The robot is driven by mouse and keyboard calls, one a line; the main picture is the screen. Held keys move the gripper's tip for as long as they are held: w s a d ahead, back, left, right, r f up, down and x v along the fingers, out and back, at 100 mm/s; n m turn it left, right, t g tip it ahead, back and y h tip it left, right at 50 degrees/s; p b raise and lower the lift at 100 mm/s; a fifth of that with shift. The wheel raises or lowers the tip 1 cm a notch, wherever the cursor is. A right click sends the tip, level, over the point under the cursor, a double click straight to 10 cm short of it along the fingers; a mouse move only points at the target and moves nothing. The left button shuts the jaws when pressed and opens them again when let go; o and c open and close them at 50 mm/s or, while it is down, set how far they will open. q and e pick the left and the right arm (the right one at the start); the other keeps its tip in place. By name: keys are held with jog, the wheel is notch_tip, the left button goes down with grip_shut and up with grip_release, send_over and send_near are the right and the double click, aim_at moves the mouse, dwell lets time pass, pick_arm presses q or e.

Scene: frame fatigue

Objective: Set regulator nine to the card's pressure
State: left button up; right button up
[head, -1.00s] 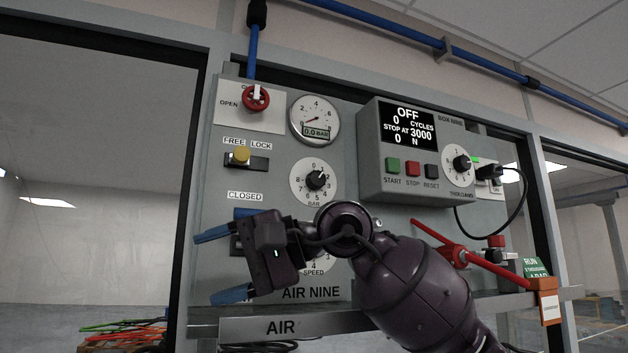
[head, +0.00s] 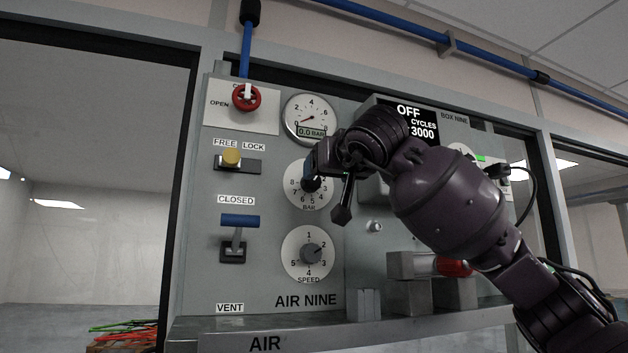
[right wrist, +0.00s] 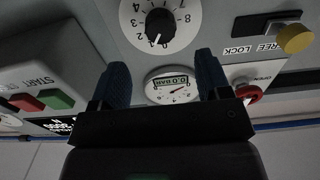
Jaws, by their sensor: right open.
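Regulator nine's BAR dial (head: 303,190) is on the grey AIR NINE panel. My right gripper (head: 328,190) is at it in the head view and partly hides its black knob. In the right wrist view, which is upside down, the open jaws (right wrist: 162,75) are empty. The BAR knob (right wrist: 160,25) shows beyond them, its white mark towards the low numbers. The round gauge (head: 310,119) reads 0.0 BAR; it also shows between the fingers (right wrist: 171,88). The yellow lock knob (head: 232,157) is on the FREE side. The card and left gripper are not in view.
A red valve handle (head: 246,97) is at the panel's top left. A blue lever (head: 239,221) is under CLOSED. The SPEED dial (head: 308,253) is below the BAR dial. Box nine's display (head: 412,115) reads OFF, partly behind my arm. A shelf (head: 330,331) runs along the bottom.

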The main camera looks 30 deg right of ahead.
aim_at(314, 182)
jog(key=p+x, duration=0.1)
jog(key=x, duration=0.6)
jog(key=shift+w+d, duration=0.1)
jog(key=shift+w, duration=0.3)
jog(key=shift+c, duration=0.3)
jog(key=c, duration=0.9)
jog(key=shift+o, duration=0.2)
